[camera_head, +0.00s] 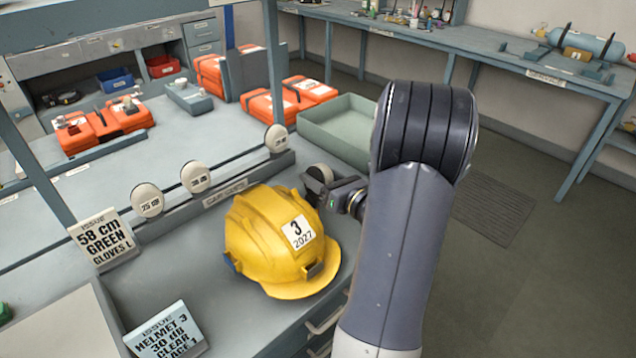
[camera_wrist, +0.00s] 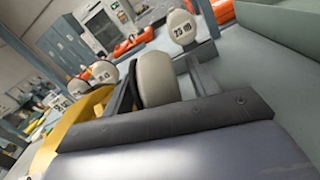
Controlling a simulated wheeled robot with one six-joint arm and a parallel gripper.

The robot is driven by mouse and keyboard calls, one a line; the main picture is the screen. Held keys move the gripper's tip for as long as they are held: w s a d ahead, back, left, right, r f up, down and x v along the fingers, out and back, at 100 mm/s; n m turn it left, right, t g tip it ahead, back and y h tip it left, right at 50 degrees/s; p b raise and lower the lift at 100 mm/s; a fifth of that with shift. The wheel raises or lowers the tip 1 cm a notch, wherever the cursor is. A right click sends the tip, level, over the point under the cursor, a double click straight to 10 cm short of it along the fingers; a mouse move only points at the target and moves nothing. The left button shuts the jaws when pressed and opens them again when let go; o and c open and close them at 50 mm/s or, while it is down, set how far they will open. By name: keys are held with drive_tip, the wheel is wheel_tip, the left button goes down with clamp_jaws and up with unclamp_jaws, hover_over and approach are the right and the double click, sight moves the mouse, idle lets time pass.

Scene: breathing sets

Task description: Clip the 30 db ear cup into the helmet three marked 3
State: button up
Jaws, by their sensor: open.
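The yellow helmet (camera_head: 268,240), marked 3 and 2027, sits upright on the grey bench, and its yellow edge shows in the wrist view (camera_wrist: 75,125). My gripper (camera_head: 322,186) is at the helmet's right side. Its jaws are open, with a pale round ear cup (camera_wrist: 155,78) between the fingers. The cup's label is turned away, and I cannot tell whether it is clipped to the helmet. Other labelled cups stand along the rack: a left cup (camera_head: 147,200), a middle cup (camera_head: 195,178) and a far cup (camera_head: 276,138), which reads 25 dB in the wrist view (camera_wrist: 183,27).
An issue card (camera_head: 165,335) at the front reads helmet 3, 30 dB, clear. Another card (camera_head: 103,240) reads 58 cm, green, gloves L. The ear cup rack (camera_head: 225,194) runs behind the helmet. A green tray (camera_head: 345,128) and orange cases (camera_head: 290,98) stand further back.

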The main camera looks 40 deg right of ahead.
drive_tip(key=shift+w+a, duration=0.2)
drive_tip(key=shift+w, duration=0.8)
drive_tip(key=c, duration=1.2)
wheel_tip(320, 180, up, 10)
drive_tip(key=shift+f, duration=0.2)
drive_tip(key=f+n+b, duration=0.1)
drive_tip(key=b, duration=0.1)
drive_tip(key=a+f+b, duration=0.1)
drive_tip(key=f+b, duration=0.1)
drive_tip(key=b, duration=0.1)
drive_tip(key=a+f+n+b, duration=0.1)
drive_tip(key=f+b, duration=0.1)
drive_tip(key=shift+s+n+b, duration=0.15)
drive_tip(key=shift+n+b, duration=0.15)
drive_tip(key=shift+b, duration=0.05)
